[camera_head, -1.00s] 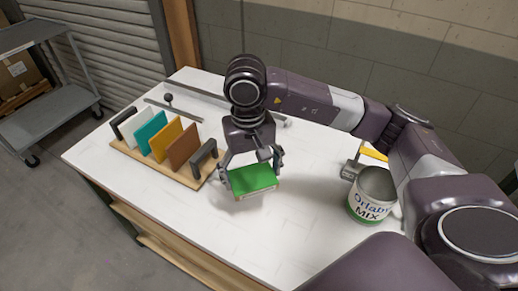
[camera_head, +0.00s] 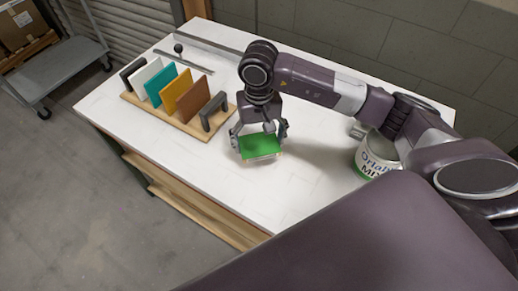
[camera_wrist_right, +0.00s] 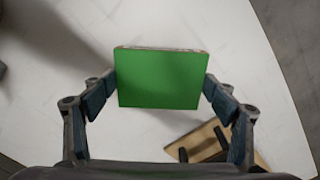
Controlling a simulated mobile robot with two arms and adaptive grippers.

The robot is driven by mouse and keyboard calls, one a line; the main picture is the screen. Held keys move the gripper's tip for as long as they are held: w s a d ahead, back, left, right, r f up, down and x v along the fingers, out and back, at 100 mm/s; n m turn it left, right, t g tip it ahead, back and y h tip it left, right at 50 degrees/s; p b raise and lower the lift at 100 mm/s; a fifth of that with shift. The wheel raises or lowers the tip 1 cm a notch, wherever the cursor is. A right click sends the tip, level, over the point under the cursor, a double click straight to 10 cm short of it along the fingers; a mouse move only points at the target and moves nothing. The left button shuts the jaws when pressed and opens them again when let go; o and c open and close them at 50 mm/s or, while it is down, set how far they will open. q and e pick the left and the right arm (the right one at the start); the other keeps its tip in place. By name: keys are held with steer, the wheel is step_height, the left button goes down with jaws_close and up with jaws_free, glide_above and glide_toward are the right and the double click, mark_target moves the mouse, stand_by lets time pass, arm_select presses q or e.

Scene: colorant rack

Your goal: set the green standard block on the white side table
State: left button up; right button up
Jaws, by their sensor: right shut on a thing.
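The green block (camera_head: 261,146) is a flat slab with a bright green face and a pale edge. My right gripper (camera_head: 260,141) is shut on it, with one finger at each side. The block is over the white table top (camera_head: 290,190), right of the rack. I cannot tell whether it touches the top. In the right wrist view the green face (camera_wrist_right: 160,80) sits squarely between the fingers, with white surface behind it. My left gripper is not in view.
A wooden rack (camera_head: 190,123) holds white, teal, yellow and brown panels between dark handles. A paint can (camera_head: 372,157) stands at the right, partly hidden by my arm. A grey cart (camera_head: 60,60) stands at the left. The table's front middle is clear.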

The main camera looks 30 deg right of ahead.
mark_target(259, 153)
step_height(259, 153, down, 5)
steer(key=shift+f+p, duration=0.2)
steer(key=shift+p, duration=0.3)
steer(key=shift+f, duration=0.1)
steer(key=shift+f, duration=0.1)
steer(key=o, duration=1.2)
